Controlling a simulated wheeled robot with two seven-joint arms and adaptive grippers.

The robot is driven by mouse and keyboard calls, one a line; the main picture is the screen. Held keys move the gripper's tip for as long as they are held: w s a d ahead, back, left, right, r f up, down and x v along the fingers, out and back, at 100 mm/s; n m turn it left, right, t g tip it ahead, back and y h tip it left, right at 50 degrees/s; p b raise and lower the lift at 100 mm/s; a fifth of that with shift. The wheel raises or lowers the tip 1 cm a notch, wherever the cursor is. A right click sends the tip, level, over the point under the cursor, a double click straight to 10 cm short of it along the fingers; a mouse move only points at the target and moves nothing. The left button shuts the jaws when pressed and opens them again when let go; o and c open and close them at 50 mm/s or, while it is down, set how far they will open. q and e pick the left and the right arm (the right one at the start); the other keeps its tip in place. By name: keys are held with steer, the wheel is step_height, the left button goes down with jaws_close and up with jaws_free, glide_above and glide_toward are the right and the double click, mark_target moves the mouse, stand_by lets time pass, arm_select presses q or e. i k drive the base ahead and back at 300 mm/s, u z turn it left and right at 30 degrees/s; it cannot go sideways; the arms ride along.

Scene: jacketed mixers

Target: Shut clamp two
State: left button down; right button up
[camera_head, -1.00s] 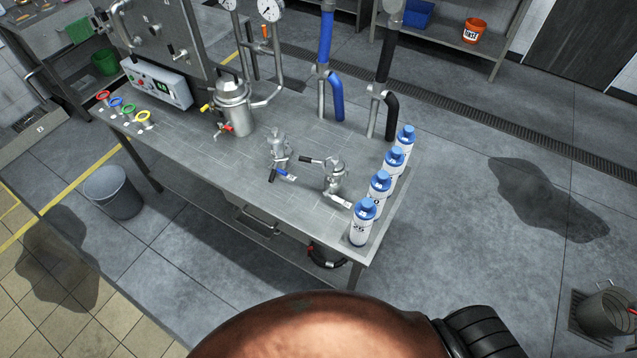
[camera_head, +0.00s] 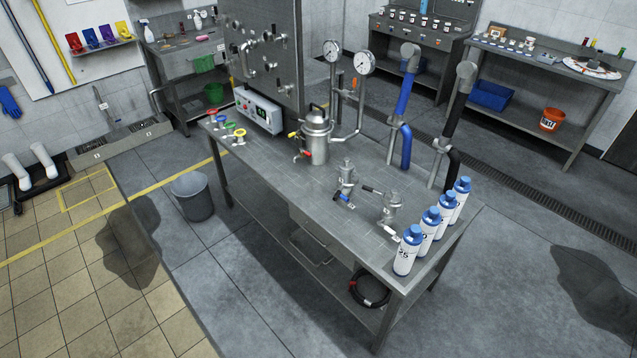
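No clamp carries a number that I can read, so I cannot tell which is clamp two. Two small metal fittings stand on the steel table (camera_head: 270,168). The left fitting (camera_head: 346,177) has a dark lever with a blue part low at its side. The right fitting (camera_head: 391,207) has a dark lever pointing left and a white tag below. A steel jacketed vessel (camera_head: 315,137) stands behind them, with a yellow handle and a red handle. Neither of my grippers is in view.
Several white bottles with blue caps (camera_head: 407,250) line the table's right end. A blue hose (camera_head: 406,145) and a black hose (camera_head: 452,165) rise behind. A control box (camera_head: 259,112) and coloured rings (camera_head: 228,125) are at left. A grey bin (camera_head: 193,197) stands on the floor.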

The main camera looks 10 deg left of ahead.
mark_target(356, 178)
steer(key=u, duration=0.6)
steer(key=i, duration=1.3)
steer(key=z, duration=0.3)
